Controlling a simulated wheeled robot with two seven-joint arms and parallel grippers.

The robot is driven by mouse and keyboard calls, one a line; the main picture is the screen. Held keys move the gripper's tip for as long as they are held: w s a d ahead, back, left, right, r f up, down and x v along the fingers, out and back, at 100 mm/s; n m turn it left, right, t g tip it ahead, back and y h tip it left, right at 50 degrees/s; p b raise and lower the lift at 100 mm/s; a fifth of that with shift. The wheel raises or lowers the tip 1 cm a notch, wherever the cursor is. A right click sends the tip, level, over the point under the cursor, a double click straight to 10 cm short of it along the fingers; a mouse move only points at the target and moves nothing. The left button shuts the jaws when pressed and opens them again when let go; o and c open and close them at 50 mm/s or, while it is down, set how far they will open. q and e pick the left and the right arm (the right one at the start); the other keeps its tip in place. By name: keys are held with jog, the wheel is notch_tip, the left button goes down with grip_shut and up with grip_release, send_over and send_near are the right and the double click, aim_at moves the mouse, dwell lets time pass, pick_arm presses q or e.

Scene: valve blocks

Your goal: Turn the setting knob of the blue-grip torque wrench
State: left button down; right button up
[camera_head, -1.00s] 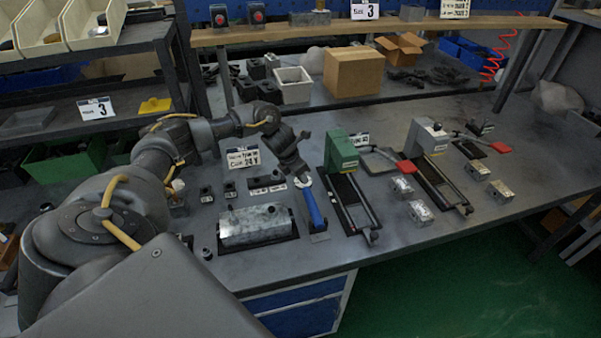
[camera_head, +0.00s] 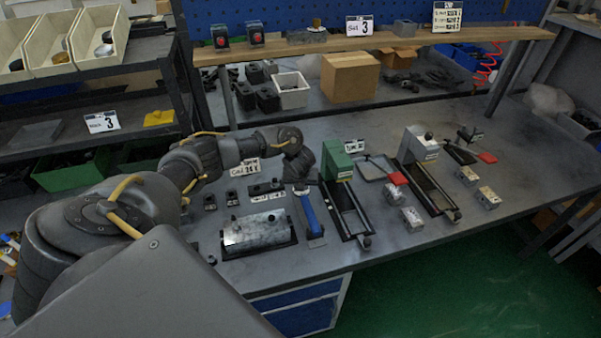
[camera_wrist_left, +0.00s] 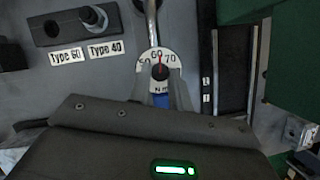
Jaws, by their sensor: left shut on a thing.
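The blue-grip torque wrench (camera_head: 310,216) lies on the bench in the head view, between a grey metal block and the green-headed fixture. In the left wrist view its white dial (camera_wrist_left: 145,62) shows 50, 60 and 70, with a red pointer close to 60. The dark setting knob (camera_wrist_left: 160,72) sits at the dial's middle. My left gripper (camera_wrist_left: 161,80) is over the dial, its fingers shut on the knob. The fingers partly hide the dial and the blue grip. In the head view my left gripper (camera_head: 301,181) stands above the wrench's far end. My right gripper is not in view.
The green-headed fixture (camera_head: 337,160) stands close to the wrench's right. The grey metal block (camera_head: 258,231) lies to its left. The bench front edge is clear.

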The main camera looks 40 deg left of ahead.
aim_at(303, 195)
pick_arm(q)
jog(key=shift+d+n+y+p, duration=0.1)
jog(key=shift+n+y+p, duration=0.2)
jog(key=shift+n+p, duration=0.5)
jog(key=c, duration=1.3)
grip_release()
jog(key=v, duration=0.6)
jog(key=shift+w+r+p, duration=0.2)
jog(key=shift+r+p, duration=0.1)
jog(key=shift+p, duration=0.1)
jog(key=p+v, duration=0.3)
jog(key=v, duration=0.1)
jog(key=shift+s+d+r, duration=0.1)
jog(key=shift+s+r, duration=0.05)
